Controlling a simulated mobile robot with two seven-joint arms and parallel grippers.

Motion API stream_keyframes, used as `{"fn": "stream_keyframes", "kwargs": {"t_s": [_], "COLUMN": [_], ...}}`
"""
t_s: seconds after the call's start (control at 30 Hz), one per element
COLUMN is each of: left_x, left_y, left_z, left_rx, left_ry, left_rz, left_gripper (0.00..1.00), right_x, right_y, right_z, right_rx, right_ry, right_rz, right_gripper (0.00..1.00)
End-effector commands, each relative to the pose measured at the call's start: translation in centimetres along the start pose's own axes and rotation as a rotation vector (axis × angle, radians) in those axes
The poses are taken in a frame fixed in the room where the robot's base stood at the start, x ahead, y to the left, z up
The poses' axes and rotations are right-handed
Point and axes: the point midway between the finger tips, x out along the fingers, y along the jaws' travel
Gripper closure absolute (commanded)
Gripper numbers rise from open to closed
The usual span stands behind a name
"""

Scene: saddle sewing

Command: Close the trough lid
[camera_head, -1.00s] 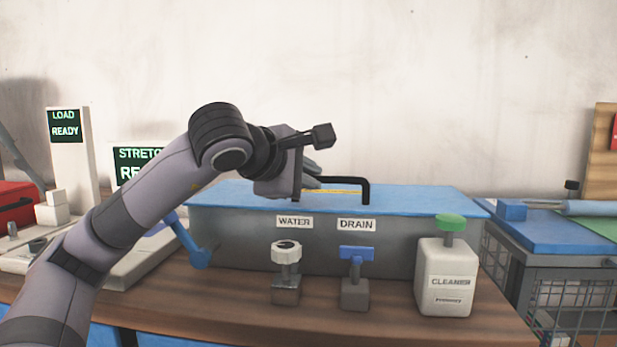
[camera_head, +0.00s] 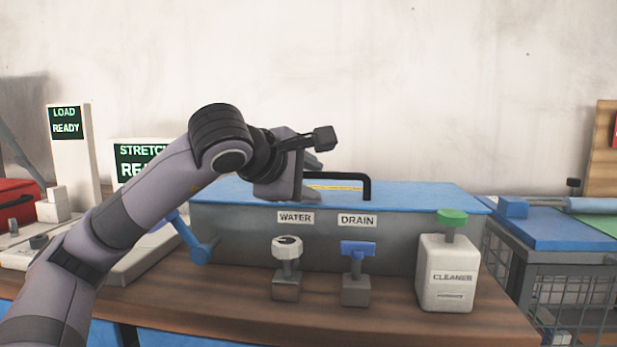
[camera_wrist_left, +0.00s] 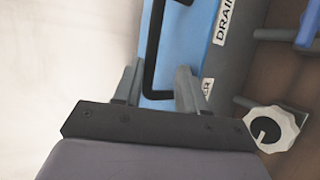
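The trough (camera_head: 235,230) is a grey box on the wooden bench, with a blue lid (camera_head: 420,198) lying flat over its top. A black bar handle (camera_head: 367,187) stands on the lid. My left gripper (camera_head: 312,172) is over the lid at the left end of the handle. In the left wrist view my left gripper (camera_wrist_left: 157,90) has its two fingers apart, with the black handle (camera_wrist_left: 152,60) running up from between them. No grip on the handle is visible. My right gripper is not in view.
A water knob (camera_head: 286,250), a blue drain valve (camera_head: 357,255) and a white cleaner bottle (camera_head: 447,272) stand before the trough. A blue lever (camera_head: 195,245) is at its left front. A blue-topped wire unit (camera_head: 560,235) is at right.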

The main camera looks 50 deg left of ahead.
Motion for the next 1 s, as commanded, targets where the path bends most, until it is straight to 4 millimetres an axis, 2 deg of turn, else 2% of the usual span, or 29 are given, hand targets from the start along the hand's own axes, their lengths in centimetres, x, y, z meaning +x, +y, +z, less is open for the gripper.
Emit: {"fn": "stream_keyframes", "kwargs": {"t_s": [0.3,0.43,0.6,1.0], "left_x": [-5.0,-6.5,-7.2,-7.1], "left_y": [0.0,0.0,-0.1,0.0], "left_z": [0.0,0.0,0.1,0.0], "left_rx": [0.004,0.002,0.002,0.001], "left_ry": [0.002,0.001,0.0,0.0], "left_rz": [0.003,0.003,0.001,0.002], "left_gripper": [0.6,0.6,0.6,0.6], "right_x": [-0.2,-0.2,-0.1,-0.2], "right_y": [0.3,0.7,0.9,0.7], "right_z": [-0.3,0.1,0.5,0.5], "right_rx": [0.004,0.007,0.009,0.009], "right_ry": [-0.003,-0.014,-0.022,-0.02], "right_rz": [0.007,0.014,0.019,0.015], "right_gripper": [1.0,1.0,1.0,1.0]}}
